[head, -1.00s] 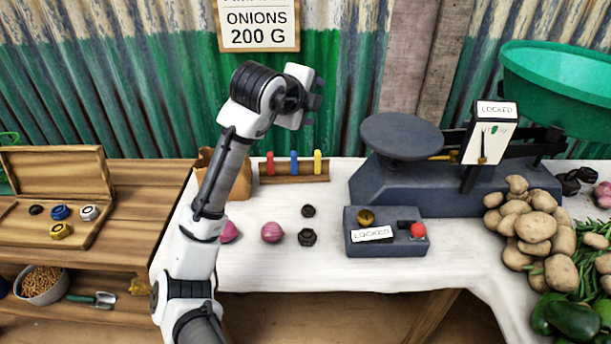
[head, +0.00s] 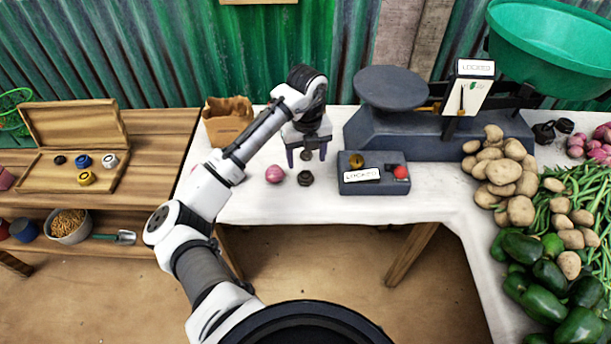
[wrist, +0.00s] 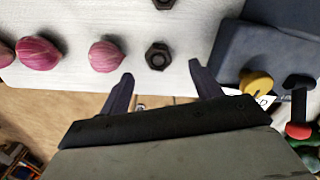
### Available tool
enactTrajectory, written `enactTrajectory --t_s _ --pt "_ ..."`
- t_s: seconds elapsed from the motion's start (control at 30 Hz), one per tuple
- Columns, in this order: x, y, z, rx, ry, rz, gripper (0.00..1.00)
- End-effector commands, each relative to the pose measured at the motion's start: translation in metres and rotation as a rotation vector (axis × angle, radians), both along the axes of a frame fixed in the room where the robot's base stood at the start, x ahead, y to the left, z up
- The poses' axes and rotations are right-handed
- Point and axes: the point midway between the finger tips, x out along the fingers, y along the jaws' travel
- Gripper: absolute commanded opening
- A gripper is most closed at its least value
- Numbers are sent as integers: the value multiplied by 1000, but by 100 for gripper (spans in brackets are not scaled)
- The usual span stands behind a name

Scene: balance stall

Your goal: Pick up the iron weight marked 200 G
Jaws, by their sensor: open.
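Two dark iron weights sit on the white tabletop. The nearer one (head: 305,178) is in front of my gripper in the head view; in the wrist view a hexagonal dark weight (wrist: 158,56) with a round hole or knob sits just beyond and between the fingertips. The other weight (wrist: 164,3) is cut by the wrist view's top edge; in the head view it is mostly behind my fingers. No 200 G mark is readable on either. My gripper (head: 306,159) is open and empty, pointing down above the table; its two fingers (wrist: 161,70) also show in the wrist view.
A grey box (head: 372,186) labelled LOCKED, with brass and red knobs, stands close right of the weights. A pink onion (head: 275,174) lies close left. The dark scale (head: 392,88) is behind right; a paper bag (head: 228,121) stands back left. Potatoes (head: 520,210) fill the right.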

Motion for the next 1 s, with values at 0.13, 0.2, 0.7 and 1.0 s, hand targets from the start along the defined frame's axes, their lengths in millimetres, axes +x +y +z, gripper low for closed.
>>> enactTrajectory --t_s 0.13,0.2,0.7,1.0 --pt "-1 1 -9 0 1 1 64" --pt "-3 2 -16 -1 2 1 64" --pt "-6 2 -56 0 -1 1 64" --pt "-6 2 -56 0 -1 1 30"
